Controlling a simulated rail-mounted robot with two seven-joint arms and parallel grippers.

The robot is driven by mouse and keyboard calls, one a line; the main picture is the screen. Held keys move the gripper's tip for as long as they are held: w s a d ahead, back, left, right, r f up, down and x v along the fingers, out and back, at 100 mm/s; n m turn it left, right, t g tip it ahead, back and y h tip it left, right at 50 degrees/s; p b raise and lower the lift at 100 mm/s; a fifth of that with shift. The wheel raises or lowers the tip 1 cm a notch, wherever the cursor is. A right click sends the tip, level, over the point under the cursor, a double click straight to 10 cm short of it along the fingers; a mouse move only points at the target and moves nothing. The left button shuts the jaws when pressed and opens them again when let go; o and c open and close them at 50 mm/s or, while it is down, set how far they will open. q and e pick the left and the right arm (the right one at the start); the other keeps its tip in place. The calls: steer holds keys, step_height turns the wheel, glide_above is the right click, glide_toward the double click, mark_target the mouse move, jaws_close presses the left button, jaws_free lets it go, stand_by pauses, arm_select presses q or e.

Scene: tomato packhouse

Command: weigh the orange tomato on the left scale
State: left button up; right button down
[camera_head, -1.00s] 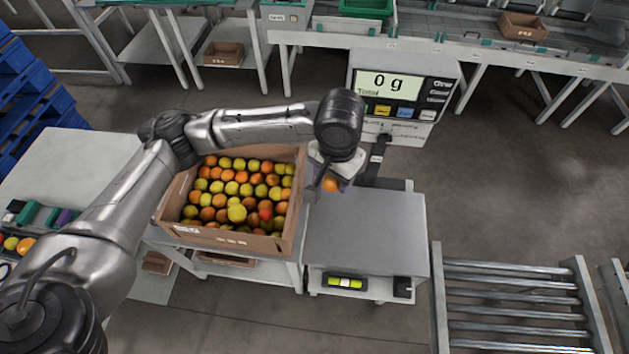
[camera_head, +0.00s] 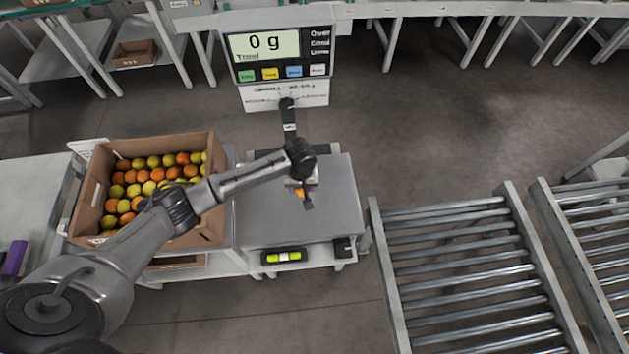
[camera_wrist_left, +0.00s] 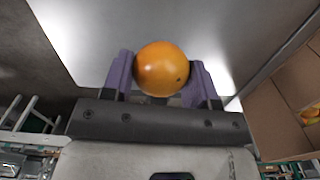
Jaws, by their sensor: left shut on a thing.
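The orange tomato (camera_wrist_left: 162,69) is round and orange and sits between the purple fingers of my left gripper (camera_wrist_left: 163,80), which is shut on it. In the head view the left gripper (camera_head: 301,192) and the tomato (camera_head: 299,192) are above the grey weighing plate (camera_head: 336,215) of the scale. I cannot tell how far above the plate the tomato is. The plate (camera_wrist_left: 220,25) also fills the background in the left wrist view. The scale's display (camera_head: 265,44) reads 0 g. My right gripper is not in view.
A cardboard box (camera_head: 219,190) of orange and yellow tomatoes stands left of the scale. A roller conveyor (camera_head: 475,270) stands to its right. A black post (camera_head: 289,128) carries the display behind the plate. The right part of the plate is clear.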

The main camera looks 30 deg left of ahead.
arm_select(q)
steer(key=shift+n, duration=0.5)
steer(key=a+f, duration=0.1)
steer(key=w+a+f, duration=0.1)
steer(key=a+f, duration=0.1)
steer(key=shift+f, duration=0.2)
steer(key=shift+a+f, duration=0.3)
steer(key=shift+f+b, duration=0.55)
steer(key=shift+b, duration=0.3)
step_height(320, 180, down, 3)
steer(key=b, duration=0.4)
steer(key=shift+r, duration=0.15)
steer(key=shift+r+p, duration=0.3)
steer(key=shift+p, duration=0.3)
steer(key=shift+f, duration=0.15)
steer(key=shift+f, duration=0.15)
steer(key=shift+f, duration=0.5)
